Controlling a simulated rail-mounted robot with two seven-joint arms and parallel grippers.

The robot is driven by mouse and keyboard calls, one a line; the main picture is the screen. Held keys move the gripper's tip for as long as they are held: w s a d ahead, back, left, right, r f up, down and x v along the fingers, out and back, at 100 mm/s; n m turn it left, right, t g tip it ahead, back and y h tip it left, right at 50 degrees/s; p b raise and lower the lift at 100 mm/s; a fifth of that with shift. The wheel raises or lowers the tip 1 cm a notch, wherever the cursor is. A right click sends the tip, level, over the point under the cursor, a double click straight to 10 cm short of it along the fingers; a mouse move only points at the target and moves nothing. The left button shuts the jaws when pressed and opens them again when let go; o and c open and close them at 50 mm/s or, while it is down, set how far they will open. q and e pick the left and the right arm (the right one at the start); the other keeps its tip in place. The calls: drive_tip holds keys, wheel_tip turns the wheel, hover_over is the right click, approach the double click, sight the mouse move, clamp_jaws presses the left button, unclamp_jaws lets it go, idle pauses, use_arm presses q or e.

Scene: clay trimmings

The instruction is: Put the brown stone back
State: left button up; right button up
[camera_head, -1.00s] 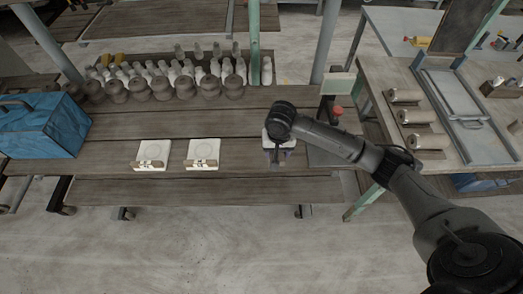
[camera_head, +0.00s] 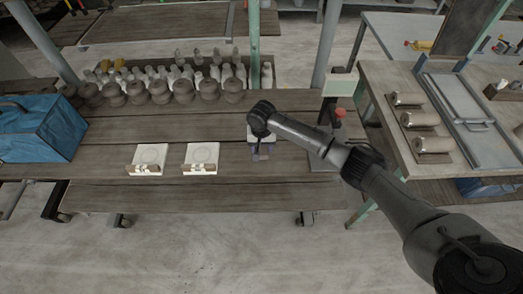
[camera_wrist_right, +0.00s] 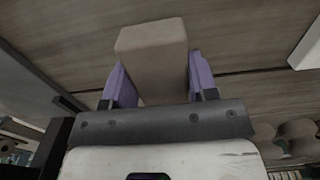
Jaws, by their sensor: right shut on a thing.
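My right gripper (camera_head: 263,154) is over the front right part of the wooden workbench in the head view. In the right wrist view its two purple fingers (camera_wrist_right: 154,88) are shut on a brown stone (camera_wrist_right: 151,45), a plain brown block, with the wooden surface behind it. In the head view the wrist mostly hides the stone. Two white tiles lie on the bench to the left of the gripper: a left tile (camera_head: 150,153) and a right tile (camera_head: 203,151). Each has small brownish pieces along its front edge. My left gripper is not in view.
A row of brown clay pots (camera_head: 159,91) stands along the back, with grey bottles behind. A blue box (camera_head: 40,135) is at the far left. A red button (camera_head: 339,112) stands right of my wrist. A side table (camera_head: 375,80) holds several rolls. Bare bench lies between tiles and gripper.

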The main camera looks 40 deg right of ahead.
wheel_tip(320, 180, down, 2)
drive_tip(key=shift+f, duration=0.1)
idle(0.4)
drive_tip(key=o, duration=0.9)
drive_tip(key=shift+f, duration=0.1)
wheel_tip(320, 180, up, 11)
drive_tip(key=shift+p, duration=1.05)
drive_tip(key=shift+r, duration=0.7)
